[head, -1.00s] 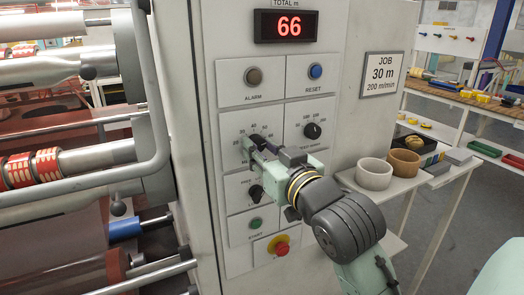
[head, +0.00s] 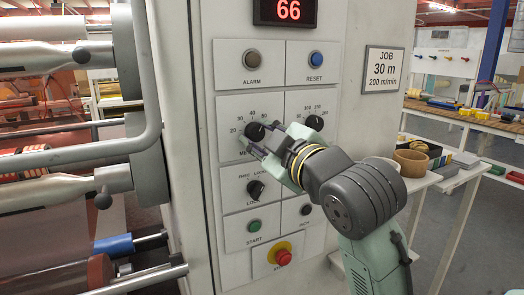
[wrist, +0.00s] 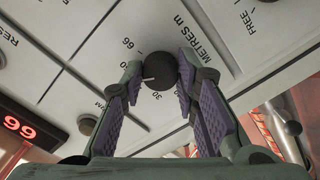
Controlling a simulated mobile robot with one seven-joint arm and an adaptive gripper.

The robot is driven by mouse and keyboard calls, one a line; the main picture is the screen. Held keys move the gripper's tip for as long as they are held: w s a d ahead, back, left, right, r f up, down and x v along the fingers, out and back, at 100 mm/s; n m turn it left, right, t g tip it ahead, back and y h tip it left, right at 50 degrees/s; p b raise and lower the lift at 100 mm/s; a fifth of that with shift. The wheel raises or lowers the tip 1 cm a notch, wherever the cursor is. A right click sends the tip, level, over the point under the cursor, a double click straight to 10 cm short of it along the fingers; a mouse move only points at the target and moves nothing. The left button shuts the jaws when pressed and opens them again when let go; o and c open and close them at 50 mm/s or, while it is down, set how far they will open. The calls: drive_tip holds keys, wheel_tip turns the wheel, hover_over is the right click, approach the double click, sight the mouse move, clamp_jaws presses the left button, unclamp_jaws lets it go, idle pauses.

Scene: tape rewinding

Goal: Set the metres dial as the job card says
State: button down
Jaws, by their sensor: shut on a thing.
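The metres dial (head: 255,131) is a black knob on the white panel, with a scale around it. In the wrist view the dial (wrist: 160,71) sits between the pads of my gripper (wrist: 160,68), which is shut on it. A short white pointer mark shows on the dial's left side; the number it points at is hard to tell. In the head view my gripper (head: 264,139) reaches the dial from the right and covers part of its scale. The job card (head: 383,70) reads 30 m, 200 m/min.
The red display (head: 289,11) reads 66. Alarm (head: 251,60) and reset (head: 316,59) buttons sit above the dial. A second dial (head: 314,122) is close to the right. A lock knob (head: 256,189), start button (head: 255,225) and red stop button (head: 282,256) are below.

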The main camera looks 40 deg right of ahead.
drive_tip(key=n+b, duration=0.1)
drive_tip(key=n, duration=0.1)
drive_tip(key=n+b, duration=0.1)
drive_tip(key=shift+f+n, duration=0.2)
drive_tip(key=shift+n, duration=0.2)
drive_tip(key=n+b, duration=0.2)
drive_tip(key=n, duration=0.1)
drive_tip(key=shift+n, duration=0.3)
drive_tip(key=n+b, duration=0.2)
drive_tip(key=n, duration=0.4)
drive_tip(key=shift+r+n+b, duration=0.15)
drive_tip(key=shift+n+b, duration=0.15)
drive_tip(key=shift+b, duration=0.05)
drive_tip(key=c, duration=1.2)
unclamp_jaws()
drive_tip(key=shift+r, duration=0.1)
drive_tip(key=shift+c, duration=0.2)
drive_tip(key=v, duration=1.2)
